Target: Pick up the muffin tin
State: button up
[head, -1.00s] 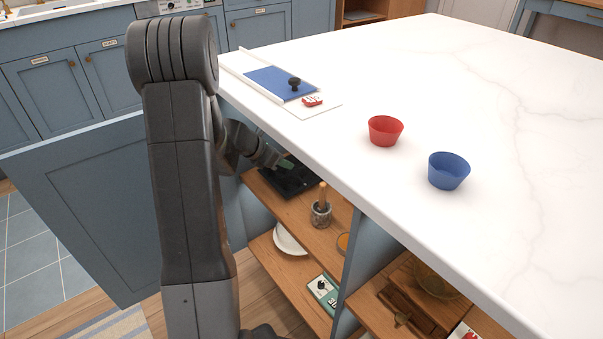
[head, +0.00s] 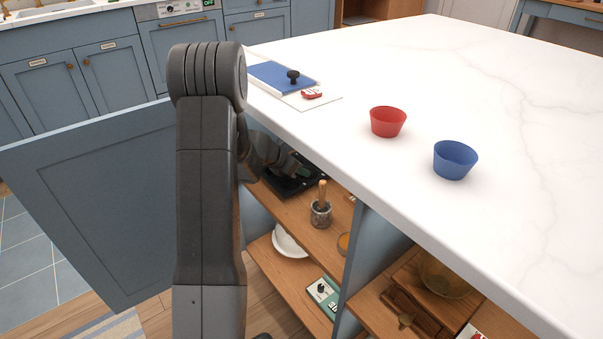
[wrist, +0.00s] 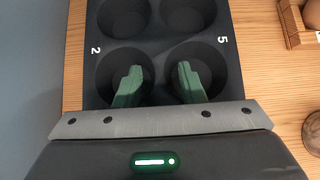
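The muffin tin (wrist: 155,52) is dark, with round cups and white numerals 2 and 5 on its rim. It lies on a wooden shelf inside the island and fills the upper middle of the wrist view. In the head view a dark part of it (head: 290,185) shows on the upper shelf, partly behind my arm. My gripper (wrist: 157,78) is open, its two green fingers apart and over the two nearest cups. Nothing shows between the fingers except the tin's surface beneath. I cannot tell whether the fingertips touch it.
The upper shelf (head: 296,208) also holds a mortar with a pestle (head: 321,208), to the right. The island countertop (head: 400,65) overhangs the shelf, with a red cup (head: 388,122) and a blue cup (head: 455,160) on it. An open cabinet door (head: 100,205) stands at the left.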

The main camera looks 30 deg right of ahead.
grip_shut()
jog(key=shift+r, duration=0.1)
